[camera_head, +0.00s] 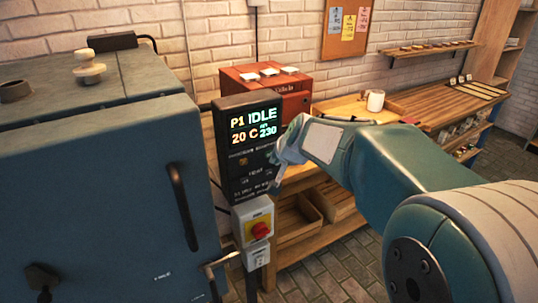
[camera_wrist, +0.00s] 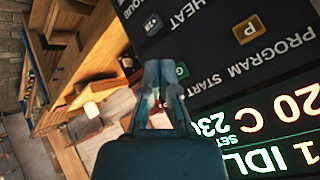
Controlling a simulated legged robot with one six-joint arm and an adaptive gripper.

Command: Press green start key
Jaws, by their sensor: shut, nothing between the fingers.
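The black control panel (camera_head: 238,180) stands beside the blue kiln, its display (camera_head: 254,125) reading P1, IDLE, 20 C and 230. My gripper (camera_head: 276,160) is at the panel's right edge and covers part of its key area. In the wrist view the panel is rotated, and the green start key (camera_wrist: 182,70) shows beside the START label, just right of my fingertips (camera_wrist: 160,64). My gripper is shut and empty. I cannot tell whether it touches the panel.
The blue kiln (camera_head: 100,190) with a door handle fills the left. A grey box with a red knob (camera_head: 260,230) sits below the panel. A red box (camera_head: 290,82) is behind it, and a wooden bench (camera_head: 430,100) with a mug (camera_head: 376,100) lies to the right.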

